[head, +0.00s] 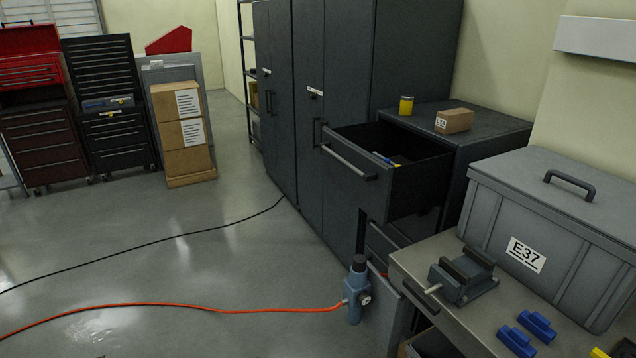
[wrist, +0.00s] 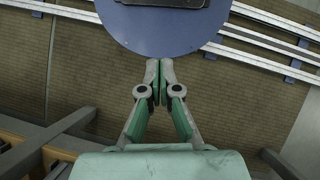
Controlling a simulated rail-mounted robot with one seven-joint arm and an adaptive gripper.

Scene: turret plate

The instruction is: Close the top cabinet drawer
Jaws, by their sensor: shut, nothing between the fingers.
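The low dark grey cabinet (head: 489,127) stands against the wall, right of the tall lockers in the head view. Its top drawer (head: 345,178) is pulled far out, with a long bar handle (head: 349,163) across its front. A few small items, one blue, lie inside the drawer. Below it, another drawer front (head: 384,240) with a handle shows partly. My gripper (wrist: 160,97) shows only in the wrist view. Its fingers are together and empty, away from the cabinet, which is not in that view.
A yellow can (head: 406,105) and a cardboard box (head: 454,121) stand on the cabinet. A workbench with a vise (head: 463,277) and a grey bin (head: 560,225) is at the right. A blue filter unit (head: 357,290) with an orange hose stands before the cabinet. Open floor lies left.

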